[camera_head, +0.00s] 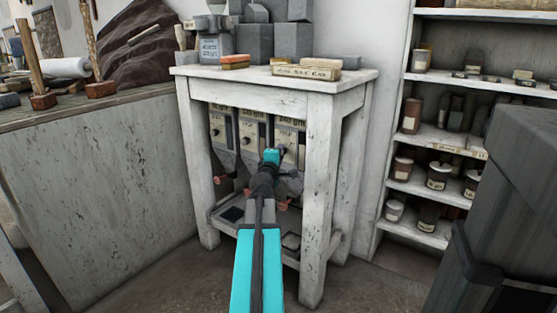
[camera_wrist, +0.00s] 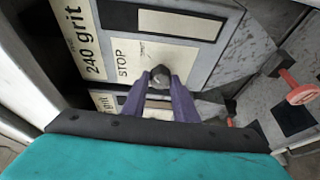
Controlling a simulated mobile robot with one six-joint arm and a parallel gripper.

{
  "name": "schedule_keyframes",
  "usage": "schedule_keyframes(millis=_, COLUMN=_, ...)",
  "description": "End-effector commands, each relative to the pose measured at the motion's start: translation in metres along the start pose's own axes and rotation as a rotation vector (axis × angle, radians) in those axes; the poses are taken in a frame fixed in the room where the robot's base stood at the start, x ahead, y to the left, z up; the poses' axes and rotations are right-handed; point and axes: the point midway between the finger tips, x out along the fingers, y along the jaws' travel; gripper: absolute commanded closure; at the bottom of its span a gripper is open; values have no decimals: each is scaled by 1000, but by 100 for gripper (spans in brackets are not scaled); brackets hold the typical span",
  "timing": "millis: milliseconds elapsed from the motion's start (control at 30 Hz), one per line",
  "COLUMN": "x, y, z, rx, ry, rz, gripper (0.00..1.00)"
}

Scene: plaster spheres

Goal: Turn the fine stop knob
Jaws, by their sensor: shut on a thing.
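The fine stop knob (camera_wrist: 160,75) is a small grey, rounded knob on the panel labelled "240 grit" and "STOP" in the wrist view. My gripper (camera_wrist: 159,84) has its two purple fingers on either side of the knob and is shut on it. In the head view my gripper (camera_head: 280,151) reaches under the white table to the rightmost dispenser (camera_head: 288,136), hiding its knob. The knob's turn angle cannot be told.
Two more dispensers (camera_head: 220,125) hang to the left under the white table (camera_head: 325,200). A table leg stands close to the right of my arm. A red-ended handle (camera_wrist: 302,88) sticks out near the right edge of the wrist view.

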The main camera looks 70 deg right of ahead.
Motion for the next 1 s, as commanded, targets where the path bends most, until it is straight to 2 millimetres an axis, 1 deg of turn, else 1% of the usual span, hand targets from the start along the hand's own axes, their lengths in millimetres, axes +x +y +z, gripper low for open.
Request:
schedule_keyframes(millis=467, x=1, y=2, z=-2, rx=10, ry=5, rz=6, gripper=96)
schedule_keyframes(millis=500, x=1, y=2, z=-2, rx=10, ry=5, rz=6, gripper=69)
schedule_keyframes(millis=567, x=1, y=2, z=-2, rx=9, ry=5, rz=5, gripper=59)
schedule_keyframes(millis=600, x=1, y=1, z=-2, rx=9, ry=4, rz=5, gripper=56)
schedule_keyframes(millis=1000, x=-2, y=0, z=-1, rx=8, ry=2, rz=3, gripper=56)
